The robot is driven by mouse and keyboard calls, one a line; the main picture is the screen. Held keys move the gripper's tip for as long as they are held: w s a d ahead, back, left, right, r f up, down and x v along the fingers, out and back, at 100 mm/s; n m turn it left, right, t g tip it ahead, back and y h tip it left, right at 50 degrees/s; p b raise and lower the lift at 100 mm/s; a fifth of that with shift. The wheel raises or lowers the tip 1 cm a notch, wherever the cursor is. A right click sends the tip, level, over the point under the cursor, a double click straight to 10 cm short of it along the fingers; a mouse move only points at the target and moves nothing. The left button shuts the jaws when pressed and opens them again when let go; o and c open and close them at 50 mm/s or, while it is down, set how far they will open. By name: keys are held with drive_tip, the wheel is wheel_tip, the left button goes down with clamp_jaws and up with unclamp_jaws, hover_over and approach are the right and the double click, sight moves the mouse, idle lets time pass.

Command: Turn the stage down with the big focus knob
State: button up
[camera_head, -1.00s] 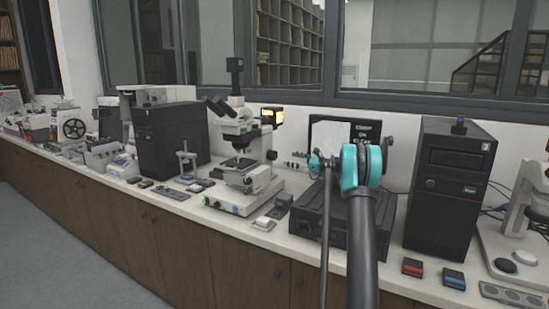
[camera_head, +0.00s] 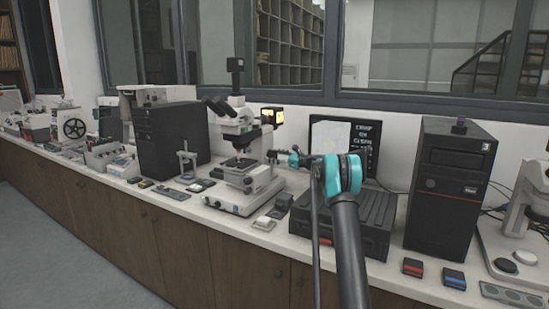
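The microscope (camera_head: 232,122) stands on the bench left of centre, with a white body, black eyepieces and a lit lamp housing at its back right. Its dark stage (camera_head: 240,163) sits below the objectives. A rounded knob shows low on the side of its stand (camera_head: 249,184); it is too small to tell whether it is the big focus knob. My gripper (camera_head: 274,156) is at the right side of the microscope, level with the stage. It is small and dark, so its opening and any contact with the microscope cannot be told.
A black flat case (camera_head: 360,225) lies under my arm, with a monitor (camera_head: 345,137) behind it. A black computer tower (camera_head: 450,185) stands to the right and another dark box (camera_head: 172,140) to the left. Small items lie along the bench's front edge.

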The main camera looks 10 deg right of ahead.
drive_tip(key=c, duration=1.1)
